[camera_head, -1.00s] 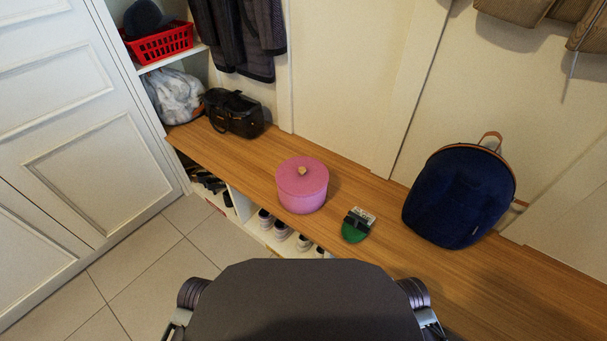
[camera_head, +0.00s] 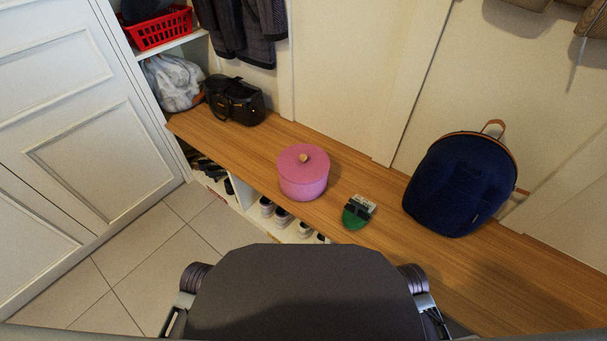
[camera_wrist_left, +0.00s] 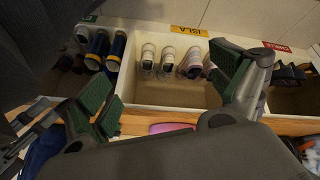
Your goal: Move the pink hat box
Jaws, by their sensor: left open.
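The pink hat box (camera_head: 302,176), round with a lid and a small gold knob, stands upright on the wooden bench top. In the left wrist view only a pink sliver of the hat box (camera_wrist_left: 170,128) shows at the bench edge, above my wrist housing. My left gripper (camera_wrist_left: 165,88) is open and empty, its green-padded fingers wide apart in front of the shoe cubbies. In the head view neither gripper's fingers show; only my dark body and arm parts are at the bottom.
A green brush-like item (camera_head: 358,212) lies right of the box, then a navy backpack (camera_head: 457,188). A black handbag (camera_head: 235,101) sits at the bench's far left. Shoes fill cubbies below; one is labelled ISLA (camera_wrist_left: 189,31). Bench between handbag and box is clear.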

